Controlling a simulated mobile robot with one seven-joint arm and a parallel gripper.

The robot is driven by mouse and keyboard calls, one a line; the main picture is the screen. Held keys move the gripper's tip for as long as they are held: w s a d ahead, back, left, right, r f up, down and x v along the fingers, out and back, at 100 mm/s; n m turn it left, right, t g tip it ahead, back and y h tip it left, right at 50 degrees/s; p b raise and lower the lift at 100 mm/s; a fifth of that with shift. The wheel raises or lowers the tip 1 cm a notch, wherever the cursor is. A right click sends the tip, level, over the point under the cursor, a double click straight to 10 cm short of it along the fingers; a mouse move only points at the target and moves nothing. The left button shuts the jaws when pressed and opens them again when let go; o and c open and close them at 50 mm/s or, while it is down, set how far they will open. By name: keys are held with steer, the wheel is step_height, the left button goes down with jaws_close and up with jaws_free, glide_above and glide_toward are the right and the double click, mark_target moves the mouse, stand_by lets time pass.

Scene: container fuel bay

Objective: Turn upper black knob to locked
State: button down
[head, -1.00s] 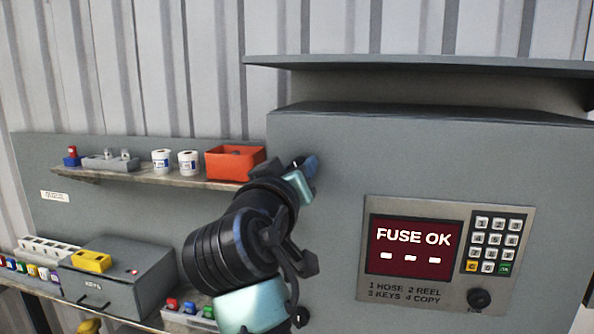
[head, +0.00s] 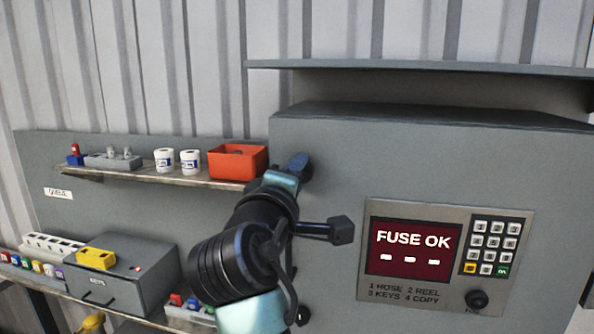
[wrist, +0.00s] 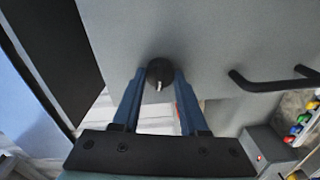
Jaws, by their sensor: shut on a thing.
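The upper black knob (wrist: 158,70) is round and dark, on the face of the grey cabinet. In the wrist view it sits between the blue fingertips of my gripper (wrist: 161,76), one finger on each side. A short pale mark on the knob points downward in that view. In the head view my gripper (head: 297,165) is at the upper left of the cabinet front, and my fingers and wrist mostly hide the knob. My gripper is shut on the knob. I see no locked marking beside it.
The grey cabinet (head: 450,160) carries a "FUSE OK" screen (head: 410,247), a keypad (head: 491,247) and a fuse knob (head: 476,299). A black bar handle (wrist: 268,86) shows in the wrist view. A shelf with an orange bin (head: 238,163) is close on the left.

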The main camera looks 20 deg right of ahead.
steer(key=shift+n+p, duration=0.3)
steer(key=shift+n, duration=0.8)
steer(key=shift+c, duration=2.2)
jaws_free()
steer(key=b+v, duration=0.5)
steer(key=v, duration=0.8)
